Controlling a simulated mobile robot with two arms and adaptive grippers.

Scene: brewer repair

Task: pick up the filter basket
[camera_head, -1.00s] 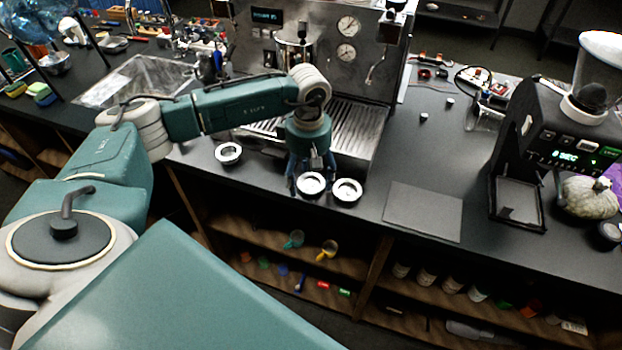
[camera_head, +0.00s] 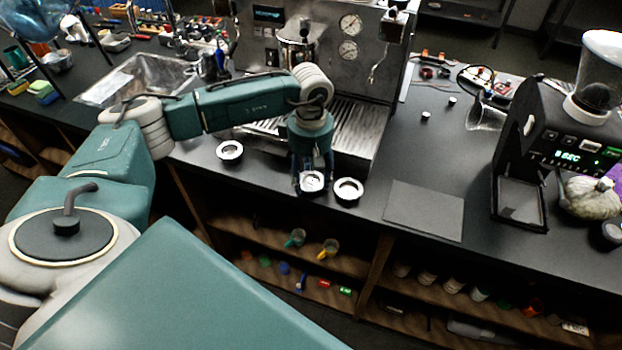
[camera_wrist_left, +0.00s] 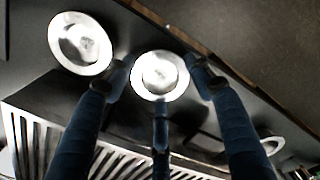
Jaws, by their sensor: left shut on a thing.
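Three round metal filter baskets stand on the dark counter in front of the espresso machine. My left gripper (camera_head: 312,184) reaches down over the middle basket (camera_head: 312,180) and is shut on it. In the left wrist view this basket (camera_wrist_left: 160,75) sits between the fingertips (camera_wrist_left: 162,74) of my left gripper, its bright bowl facing the camera. A second basket (camera_head: 348,190) stands close to its right; it also shows in the left wrist view (camera_wrist_left: 80,43). A third basket (camera_head: 229,151) stands farther left, partly visible in the left wrist view (camera_wrist_left: 271,146). My right gripper is out of view.
The espresso machine (camera_head: 350,75) with its slatted drip tray (camera_head: 357,125) stands right behind the gripper. A flat dark mat (camera_head: 424,210) lies to the right, then a grinder (camera_head: 560,140). The counter's front edge is close. Open shelves (camera_head: 280,240) are below.

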